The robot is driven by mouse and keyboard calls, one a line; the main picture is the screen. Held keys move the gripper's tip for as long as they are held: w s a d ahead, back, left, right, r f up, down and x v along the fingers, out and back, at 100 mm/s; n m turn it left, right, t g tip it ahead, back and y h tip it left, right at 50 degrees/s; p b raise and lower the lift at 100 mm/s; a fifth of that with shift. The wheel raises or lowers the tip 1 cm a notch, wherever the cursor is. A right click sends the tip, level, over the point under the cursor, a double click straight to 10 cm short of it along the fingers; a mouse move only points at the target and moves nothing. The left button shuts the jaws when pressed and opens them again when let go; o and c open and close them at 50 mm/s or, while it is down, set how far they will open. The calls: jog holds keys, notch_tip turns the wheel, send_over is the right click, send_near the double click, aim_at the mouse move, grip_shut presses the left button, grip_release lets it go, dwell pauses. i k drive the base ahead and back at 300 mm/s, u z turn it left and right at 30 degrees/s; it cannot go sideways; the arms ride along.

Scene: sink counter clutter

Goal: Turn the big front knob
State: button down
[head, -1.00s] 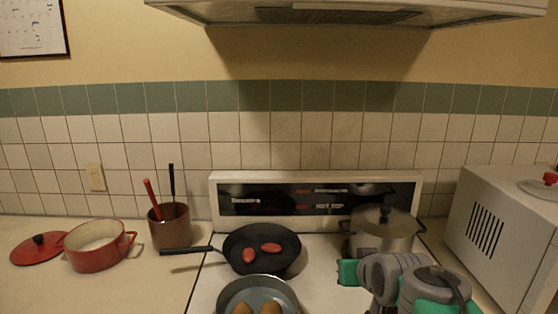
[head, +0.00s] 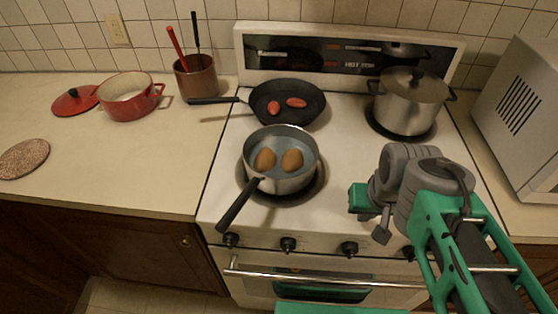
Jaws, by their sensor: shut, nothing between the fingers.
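The white stove's front panel carries several dark knobs in a row: a far-left knob (head: 231,240), a second knob (head: 288,244), a third knob (head: 349,248) and a right knob (head: 409,252) partly hidden by my arm. They look alike in size here, so I cannot tell which is the big one. My gripper (head: 382,234) points down over the front right of the stove. I see no clear contact with a knob.
A black skillet (head: 287,104) and lidded pot (head: 410,103) stand behind. The oven handle (head: 320,277) runs below the knobs. A white microwave (head: 520,110) stands right.

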aim_at(231, 239)
jog(key=z, duration=0.05)
jog(key=k, duration=0.5)
jog(key=z, duration=2.05)
jog(key=k, duration=2)
jog(key=u, duration=2.65)
